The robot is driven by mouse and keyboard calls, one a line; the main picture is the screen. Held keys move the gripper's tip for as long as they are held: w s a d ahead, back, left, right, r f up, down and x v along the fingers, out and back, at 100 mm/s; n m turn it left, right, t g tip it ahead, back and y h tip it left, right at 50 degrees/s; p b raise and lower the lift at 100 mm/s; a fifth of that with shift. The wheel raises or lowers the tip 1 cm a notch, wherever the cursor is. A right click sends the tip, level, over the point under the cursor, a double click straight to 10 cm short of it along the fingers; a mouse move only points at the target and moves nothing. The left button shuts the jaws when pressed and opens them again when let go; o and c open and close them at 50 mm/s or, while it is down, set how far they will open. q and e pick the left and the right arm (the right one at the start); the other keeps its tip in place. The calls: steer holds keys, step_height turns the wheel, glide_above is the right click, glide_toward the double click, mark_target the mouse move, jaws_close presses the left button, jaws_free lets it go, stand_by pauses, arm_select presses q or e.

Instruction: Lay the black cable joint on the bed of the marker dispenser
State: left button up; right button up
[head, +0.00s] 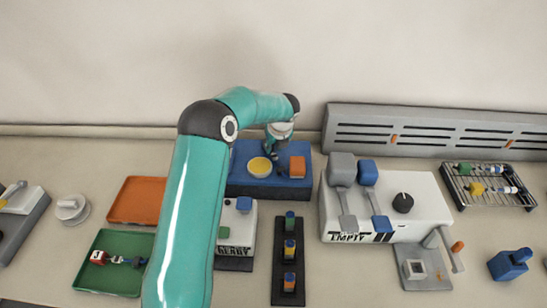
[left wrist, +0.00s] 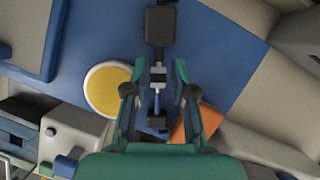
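My left gripper (left wrist: 158,68) reaches down over the blue platform (head: 262,188) at the back centre; in the head view the gripper (head: 272,150) is partly hidden by its own wrist. In the left wrist view the black cable joint (left wrist: 160,26), with black end blocks and a thin grey-blue middle, lies lengthwise between the fingers. A small gap shows on each side of it, so the gripper looks open. It appears at or just above the blue surface; the height is unclear. Which unit is the marker dispenser is not labelled. My right gripper is in neither view.
A yellow disc (head: 259,167) and an orange block (head: 297,166) flank the gripper. The white unit marked READY (head: 236,232) stands in front; the one marked EMPTY (head: 414,215) is to the right. A green tray (head: 104,284) and a wire rack (head: 462,196) hold other joints.

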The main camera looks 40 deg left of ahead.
mark_target(273, 152)
arm_select(q)
steer(key=b+x, duration=0.1)
steer(key=x, duration=0.2)
steer(key=shift+d+f, duration=0.1)
steer(key=shift+f, duration=0.05)
jaws_close()
